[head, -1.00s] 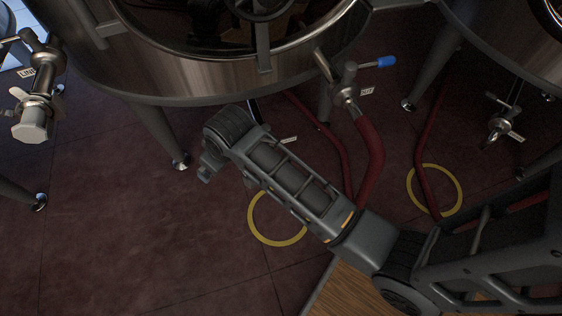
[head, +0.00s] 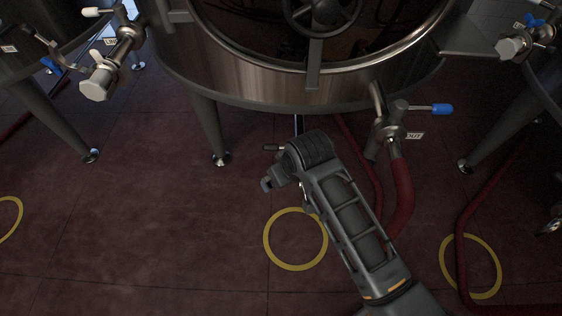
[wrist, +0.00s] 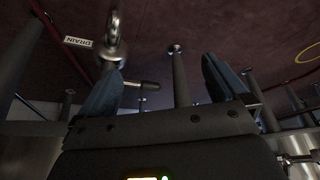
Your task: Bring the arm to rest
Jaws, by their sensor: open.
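My arm (head: 350,220) reaches from the bottom of the head view toward the underside of the middle steel tank (head: 240,75). My gripper is mostly hidden behind the wrist joint in the head view. In the wrist view my gripper (wrist: 161,70) is open, with its two blue-grey fingers apart. A metal drain valve (wrist: 112,50) with a DRAIN label (wrist: 78,42) is beside the left finger. Its dark handle (wrist: 143,84) shows between the fingers; I cannot tell whether it touches one. Nothing is visibly gripped.
An OUT valve (head: 390,130) with a blue handle and a red hose (head: 403,195) is right of my arm. Another capped valve (head: 110,70) is at the upper left. Tank legs (head: 208,130) stand around. The dark red floor (head: 130,220) at left is open.

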